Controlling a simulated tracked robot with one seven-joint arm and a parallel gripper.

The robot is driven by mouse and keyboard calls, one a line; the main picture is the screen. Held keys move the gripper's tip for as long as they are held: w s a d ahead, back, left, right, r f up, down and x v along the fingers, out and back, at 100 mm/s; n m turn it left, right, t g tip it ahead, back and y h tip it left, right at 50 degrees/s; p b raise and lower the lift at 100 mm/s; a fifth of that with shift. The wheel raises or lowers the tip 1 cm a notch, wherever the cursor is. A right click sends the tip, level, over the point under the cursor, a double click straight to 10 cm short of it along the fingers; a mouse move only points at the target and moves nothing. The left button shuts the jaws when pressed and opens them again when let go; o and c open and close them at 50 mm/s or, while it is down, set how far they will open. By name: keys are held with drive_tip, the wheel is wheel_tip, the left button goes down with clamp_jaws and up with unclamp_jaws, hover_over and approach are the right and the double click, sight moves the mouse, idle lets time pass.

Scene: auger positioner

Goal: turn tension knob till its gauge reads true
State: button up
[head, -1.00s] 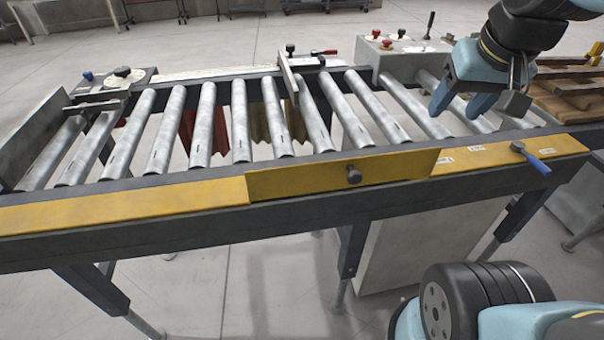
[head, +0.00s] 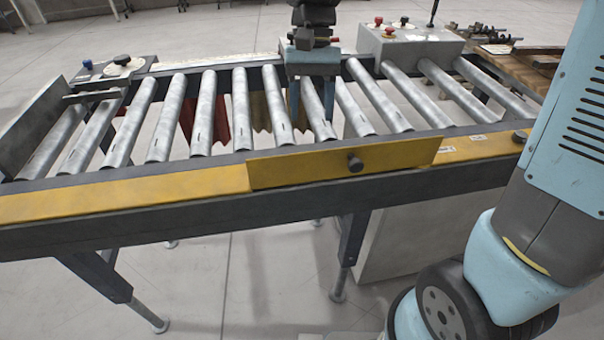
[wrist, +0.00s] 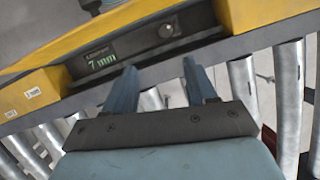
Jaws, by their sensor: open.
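My gripper (head: 308,98) is open and empty, over the middle rollers with its fingers pointing down. In the wrist view my gripper (wrist: 160,82) has its two fingers spread below a dark panel with a green readout (wrist: 102,62) of 7 mm. A round knob (wrist: 166,30) sits on that panel, beyond the fingertips and apart from them. I cannot tell which knob sets tension.
The roller conveyor (head: 195,112) runs across the view. A grey control box (head: 405,42) with red and black knobs stands at the back right. Wooden boards (head: 530,65) lie beyond it. My arm covers the right end of the front rail.

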drive_tip(key=shift+g, duration=0.3)
drive_tip(key=x, duration=0.9)
drive_tip(key=a+x, duration=0.1)
drive_tip(key=x, duration=0.4)
drive_tip(key=shift+f, duration=0.3)
drive_tip(key=shift+c, duration=0.4)
drive_tip(key=c, duration=0.9)
drive_tip(key=shift+a, duration=0.25)
drive_tip(key=shift+c, duration=0.2)
drive_tip(key=shift+d, duration=0.1)
drive_tip(key=shift+n, duration=0.3)
